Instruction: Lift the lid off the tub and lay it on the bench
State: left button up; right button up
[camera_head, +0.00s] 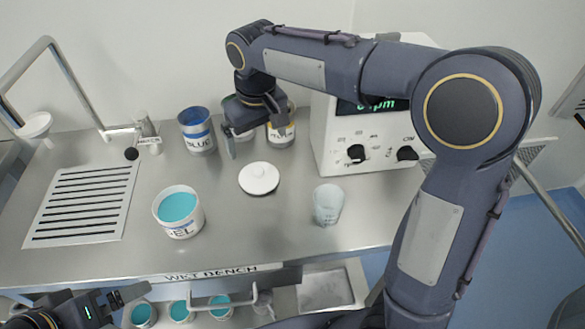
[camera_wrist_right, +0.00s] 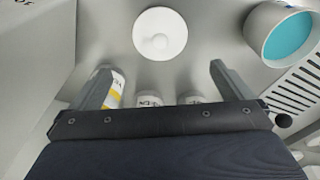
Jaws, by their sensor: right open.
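The white round lid (camera_head: 259,178) with a small knob lies on the bench (camera_head: 240,225), apart from the tub. The tub (camera_head: 180,222), labelled GEL, stands uncovered to its left, with teal content showing. My right gripper (camera_head: 258,143) is open and empty, behind the lid near the back jars. In the right wrist view, the lid (camera_wrist_right: 160,34) shows beyond the open fingertips (camera_wrist_right: 160,70), and the tub (camera_wrist_right: 262,42) is at the upper right. My left gripper (camera_head: 124,298) is low at the left, in front of the bench; its opening is unclear.
A blue-labelled jar (camera_head: 197,132) and other jars (camera_head: 281,136) stand at the back, close to my right gripper. A clear beaker (camera_head: 328,205) stands right of the lid, before a white instrument (camera_head: 335,150). A sink grate (camera_head: 85,205) is at left. Bench front centre is clear.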

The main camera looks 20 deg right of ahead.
jog(key=s+d+r+m+t+y, duration=0.1)
jog(key=s+d+m+y, duration=0.15)
jog(key=s+d, duration=0.8)
jog(key=s+f+m+t, duration=0.2)
jog(key=s+f, duration=0.3)
jog(key=s, duration=0.9)
jog(key=shift+f+t+y, duration=0.15)
jog(key=shift+t+y, duration=0.3)
jog(key=shift+t, duration=0.15)
